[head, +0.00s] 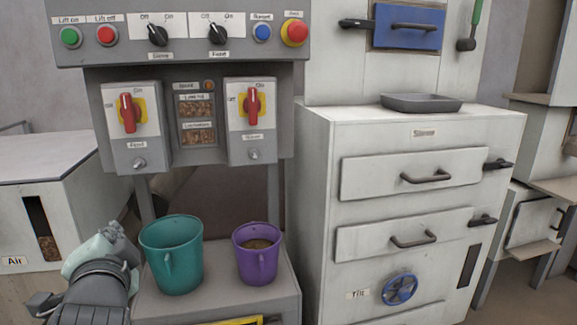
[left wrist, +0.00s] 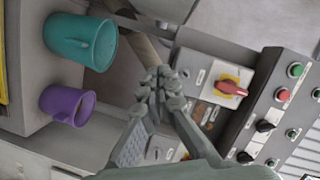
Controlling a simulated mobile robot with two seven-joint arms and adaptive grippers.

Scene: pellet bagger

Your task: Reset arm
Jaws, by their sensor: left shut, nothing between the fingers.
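My left gripper (head: 117,230) is at the lower left of the head view, left of the teal mug and in front of the white cabinet marked Air. In the left wrist view its fingertips (left wrist: 160,82) meet, shut with nothing between them. The fingers are apart from the mugs and the control panel. My right gripper is not in view.
A teal mug (head: 172,254) and a purple mug (head: 257,252) with brown contents stand on a grey shelf below the switch panel (head: 180,45). A white drawer cabinet (head: 410,135) bearing a grey tray (head: 421,103) stands right. The Air cabinet (head: 75,200) is left.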

